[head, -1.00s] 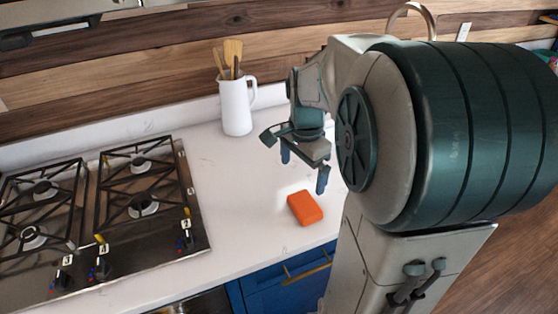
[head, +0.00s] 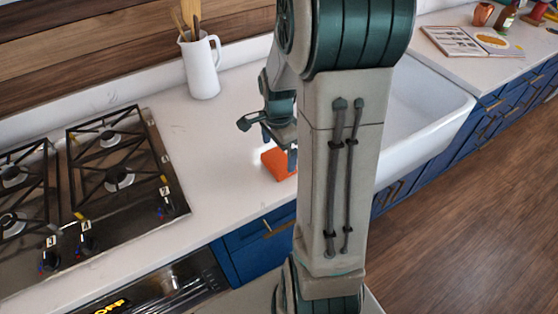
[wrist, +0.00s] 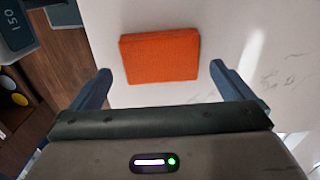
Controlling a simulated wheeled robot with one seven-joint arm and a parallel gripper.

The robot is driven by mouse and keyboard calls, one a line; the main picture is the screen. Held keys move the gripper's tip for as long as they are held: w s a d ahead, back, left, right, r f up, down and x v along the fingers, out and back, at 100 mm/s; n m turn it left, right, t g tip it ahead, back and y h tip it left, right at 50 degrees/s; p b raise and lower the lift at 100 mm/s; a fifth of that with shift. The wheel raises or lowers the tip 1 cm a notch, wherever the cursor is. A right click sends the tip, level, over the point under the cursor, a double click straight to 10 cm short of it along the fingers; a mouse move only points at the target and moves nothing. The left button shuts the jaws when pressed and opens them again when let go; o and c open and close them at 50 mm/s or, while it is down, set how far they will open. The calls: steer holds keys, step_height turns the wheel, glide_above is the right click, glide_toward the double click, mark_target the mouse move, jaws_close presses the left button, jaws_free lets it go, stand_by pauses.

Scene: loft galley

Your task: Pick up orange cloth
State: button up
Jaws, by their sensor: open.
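The orange cloth (head: 278,164) is a small folded block lying on the white counter near its front edge. In the wrist view the cloth (wrist: 160,58) lies flat just beyond the fingertips, roughly centred between them. My gripper (wrist: 160,82) is open and empty, with one blue finger to each side. In the head view my gripper (head: 279,146) points down over the cloth, and my arm hides part of the cloth's right side.
A gas hob (head: 118,178) is to the left on the counter (head: 200,150). A white jug (head: 201,68) with wooden utensils stands at the back. A white sink (head: 425,120) is right of my arm. Blue drawers (head: 255,245) are below the counter edge.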

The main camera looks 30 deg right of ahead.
mark_target(279, 159)
steer(key=shift+f, duration=1.6)
steer(key=c, duration=0.7)
steer(key=shift+w+r, duration=0.1)
steer(key=shift+r, duration=0.35)
steer(key=r, duration=0.3)
steer(key=shift+s+d+r+b, duration=0.2)
steer(key=shift+s+r+b, duration=0.05)
steer(key=shift+b, duration=0.15)
steer(key=s+d+r+b, duration=0.1)
steer(key=s+d+r, duration=0.4)
steer(key=s, duration=0.5)
steer(key=shift+r+b, duration=0.35)
steer(key=shift+r, duration=0.45)
